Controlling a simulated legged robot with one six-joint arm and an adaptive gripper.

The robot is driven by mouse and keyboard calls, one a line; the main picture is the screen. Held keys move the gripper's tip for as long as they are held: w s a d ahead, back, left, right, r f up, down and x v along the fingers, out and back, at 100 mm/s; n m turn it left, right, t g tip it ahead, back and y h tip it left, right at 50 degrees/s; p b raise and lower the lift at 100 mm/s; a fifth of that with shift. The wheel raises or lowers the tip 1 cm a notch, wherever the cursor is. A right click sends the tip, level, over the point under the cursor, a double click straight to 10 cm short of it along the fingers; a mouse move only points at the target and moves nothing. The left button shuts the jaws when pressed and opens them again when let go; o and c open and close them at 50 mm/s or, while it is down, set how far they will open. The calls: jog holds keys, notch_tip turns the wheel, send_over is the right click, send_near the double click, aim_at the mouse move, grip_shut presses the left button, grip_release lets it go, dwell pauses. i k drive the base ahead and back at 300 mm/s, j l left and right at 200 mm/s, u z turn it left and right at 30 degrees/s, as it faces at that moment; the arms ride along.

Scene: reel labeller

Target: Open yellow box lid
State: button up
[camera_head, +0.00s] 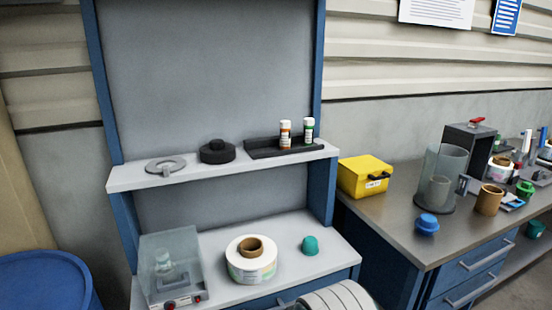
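The yellow box (362,181) stands at the left end of the grey workbench on the right, beside the blue upright of the shelf unit. Its lid (364,164) is down and looks shut.
A clear cylinder (437,188), a blue-lidded jar (427,224) and a brown roll (489,200) stand right of the box. A narrow strip of workbench (385,222) before the box is bare. The shelf (222,169) ends close to the box's left.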

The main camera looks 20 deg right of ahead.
aim_at(366, 167)
jog(key=z, duration=1.35)
jog(key=i+l, duration=0.2)
jog(key=i, duration=0.25)
jog(key=i+l+u, duration=0.15)
jog(key=i, duration=0.3)
